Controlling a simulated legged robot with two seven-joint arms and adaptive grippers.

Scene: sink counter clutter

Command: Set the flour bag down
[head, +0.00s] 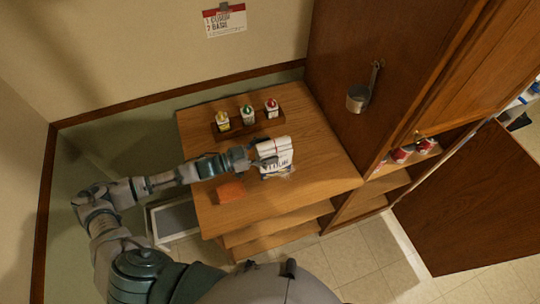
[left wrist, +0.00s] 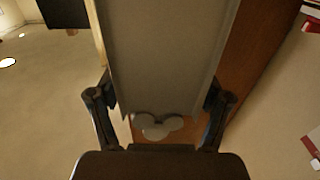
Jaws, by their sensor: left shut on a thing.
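The flour bag (head: 276,156) is white with blue print and stands at the right side of the wooden counter top (head: 312,149) in the head view. My left gripper (head: 256,157) is shut on the bag from its left side. In the left wrist view, the bag (left wrist: 158,55) fills the space between the two fingers (left wrist: 158,112) as a shaded grey face. I cannot tell whether the bag's bottom touches the counter. My right gripper is not in view.
A small wooden rack (head: 247,123) with several capped bottles stands at the counter's back. An orange block (head: 230,191) lies near the front edge. A tall wooden cabinet (head: 345,60) with a hanging metal cup (head: 358,98) rises at the right. Free counter lies right of the bag.

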